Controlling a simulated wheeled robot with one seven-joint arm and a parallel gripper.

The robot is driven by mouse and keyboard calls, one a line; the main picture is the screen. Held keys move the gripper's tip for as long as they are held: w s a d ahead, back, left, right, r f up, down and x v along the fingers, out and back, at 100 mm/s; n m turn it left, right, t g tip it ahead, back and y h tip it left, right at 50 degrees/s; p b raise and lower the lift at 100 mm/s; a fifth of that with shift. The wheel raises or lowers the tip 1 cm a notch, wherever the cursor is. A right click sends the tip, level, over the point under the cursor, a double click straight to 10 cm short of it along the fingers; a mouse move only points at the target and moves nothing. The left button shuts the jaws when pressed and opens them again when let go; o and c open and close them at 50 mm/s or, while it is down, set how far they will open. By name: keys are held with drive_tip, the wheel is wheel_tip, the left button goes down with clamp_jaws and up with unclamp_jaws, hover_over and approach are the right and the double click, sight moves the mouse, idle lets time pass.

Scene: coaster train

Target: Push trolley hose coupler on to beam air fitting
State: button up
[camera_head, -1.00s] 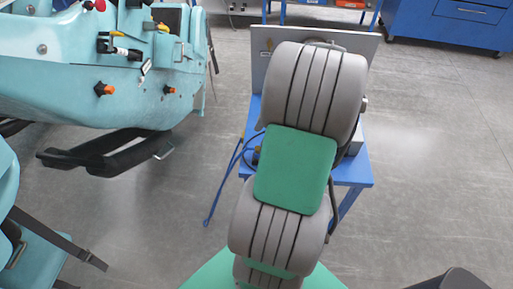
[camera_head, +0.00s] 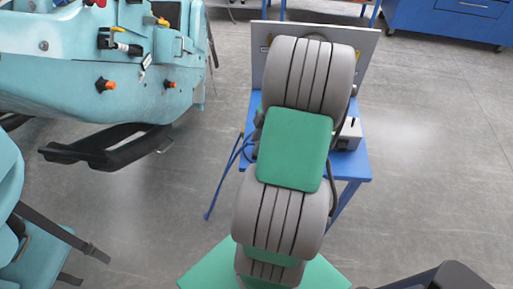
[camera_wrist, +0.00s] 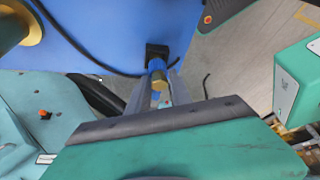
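In the wrist view, my gripper (camera_wrist: 159,88) points at the blue trolley (camera_wrist: 120,30). Its grey fingers lie either side of a blue-and-brass coupler (camera_wrist: 159,76) at a black block on the trolley. I cannot tell whether they touch the coupler. The teal coaster car (camera_head: 60,75) at the left carries orange-tipped fittings (camera_head: 106,85). I cannot tell which is the beam air fitting.
A grey box (camera_head: 348,133) sits on the trolley, in front of an upright grey panel (camera_head: 366,42). A black step (camera_head: 105,150) juts from the car. A blue cabinet (camera_head: 440,20) stands at the back right. The floor between car and trolley is clear.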

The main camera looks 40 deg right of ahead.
clamp_jaws()
idle(0.4)
